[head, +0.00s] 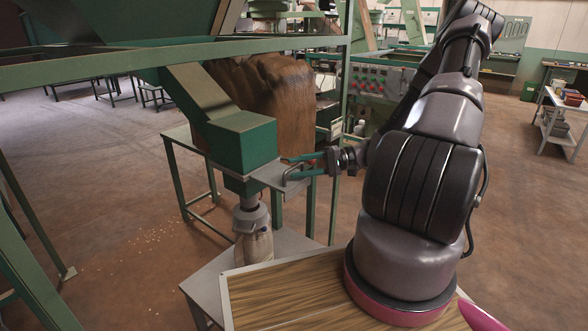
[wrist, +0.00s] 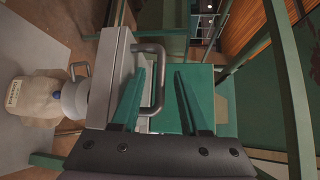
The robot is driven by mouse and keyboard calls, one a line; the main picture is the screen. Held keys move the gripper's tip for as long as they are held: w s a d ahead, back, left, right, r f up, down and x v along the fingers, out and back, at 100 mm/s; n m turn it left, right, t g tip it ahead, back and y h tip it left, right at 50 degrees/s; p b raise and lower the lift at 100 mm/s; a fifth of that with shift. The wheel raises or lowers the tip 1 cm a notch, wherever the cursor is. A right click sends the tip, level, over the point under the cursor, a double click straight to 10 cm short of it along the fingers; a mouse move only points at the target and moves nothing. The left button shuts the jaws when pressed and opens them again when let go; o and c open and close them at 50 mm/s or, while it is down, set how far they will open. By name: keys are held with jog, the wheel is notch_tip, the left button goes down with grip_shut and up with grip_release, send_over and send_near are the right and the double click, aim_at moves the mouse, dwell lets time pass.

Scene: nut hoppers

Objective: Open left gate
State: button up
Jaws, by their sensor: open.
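The gate is a grey metal plate (head: 268,174) under the green hopper outlet box (head: 240,142), with a U-shaped handle (head: 290,176) on its right side. In the wrist view the plate (wrist: 112,80) is left of the fingers. The handle's bar (wrist: 160,75) shows in the gap between the two green fingertips. My gripper (head: 287,169) is at the handle with its fingers apart; it also shows in the wrist view (wrist: 160,72). I cannot tell whether either finger touches the bar. The outlet's opening is hidden.
A pale sack or jar (head: 254,245) stands below the outlet spout on a grey stand; it also shows in the wrist view (wrist: 35,97). A wood-topped table (head: 275,295) is in front. A brown heap (head: 265,90) is behind.

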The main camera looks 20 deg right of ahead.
jog(key=v, duration=0.9)
jog(key=s+a+r+t+h, duration=0.1)
jog(key=s+a+r+h, duration=0.2)
jog(key=r, duration=0.7)
jog(key=s+a+r+t+h, duration=0.1)
jog(key=s+a+r+h, duration=0.2)
jog(key=s+r+h, duration=0.3)
jog(key=s+a+r+t+h, duration=0.2)
jog(key=s+r+h, duration=0.3)
jog(key=r, duration=0.9)
jog(key=shift+s+a+r, duration=0.3)
jog(key=shift+s+a, duration=0.15)
jog(key=shift+a, duration=0.45)
